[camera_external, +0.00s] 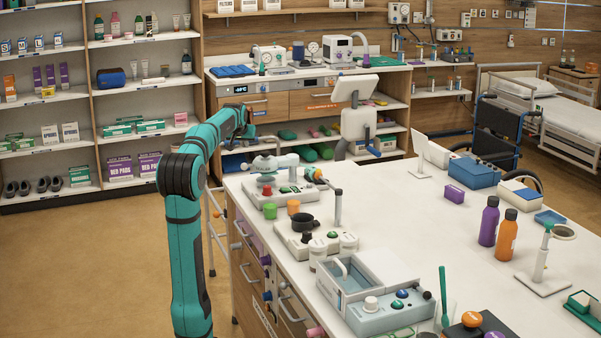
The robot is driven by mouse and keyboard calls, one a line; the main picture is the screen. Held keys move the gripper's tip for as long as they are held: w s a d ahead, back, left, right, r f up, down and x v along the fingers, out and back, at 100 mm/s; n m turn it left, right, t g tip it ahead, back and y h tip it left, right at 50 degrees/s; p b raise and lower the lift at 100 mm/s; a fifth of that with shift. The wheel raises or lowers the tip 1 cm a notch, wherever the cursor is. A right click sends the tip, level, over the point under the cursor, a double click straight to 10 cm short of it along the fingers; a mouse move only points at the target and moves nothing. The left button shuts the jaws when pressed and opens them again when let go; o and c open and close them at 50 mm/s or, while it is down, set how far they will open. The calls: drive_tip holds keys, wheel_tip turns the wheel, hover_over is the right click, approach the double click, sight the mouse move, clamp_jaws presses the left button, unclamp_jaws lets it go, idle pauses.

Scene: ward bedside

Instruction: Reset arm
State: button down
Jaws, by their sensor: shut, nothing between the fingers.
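My teal and black arm rises at the left of the white counter (400,248) and bends over at its upper joint toward the shelves at the back. My gripper (248,128) is at the far end of the arm, raised above the floor just left of the counter's far end. It is small and partly hidden by the wrist. It is shut and holds nothing. It is apart from the things on the counter.
Devices with knobs (285,195) line the counter's left edge close to my arm, and a grey-blue box (388,312) stands nearer. Purple (489,222) and orange (507,236) bottles stand farther right. Shelves (120,95) fill the back left. The floor (90,270) left of my arm is clear.

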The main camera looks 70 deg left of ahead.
drive_tip(key=w+d+r+m+t, duration=0.2)
drive_tip(key=w+d, duration=0.1)
drive_tip(key=d, duration=0.8)
drive_tip(key=w+d+r+m+t, duration=0.2)
drive_tip(key=w+d, duration=0.1)
drive_tip(key=d, duration=0.9)
drive_tip(key=w+d+r+m+t, duration=0.1)
drive_tip(key=w+d+r+t, duration=0.1)
drive_tip(key=d, duration=0.9)
drive_tip(key=s+d+f+m+t+h, duration=0.1)
drive_tip(key=s+d+m+t+h, duration=0.2)
drive_tip(key=d, duration=1.1)
drive_tip(key=s+d+f+m+t+h, duration=0.2)
drive_tip(key=s+d+m+t+h, duration=0.2)
drive_tip(key=s+d, duration=0.6)
drive_tip(key=d, duration=0.4)
drive_tip(key=shift+s+d, duration=0.15)
drive_tip(key=shift+d, duration=0.2)
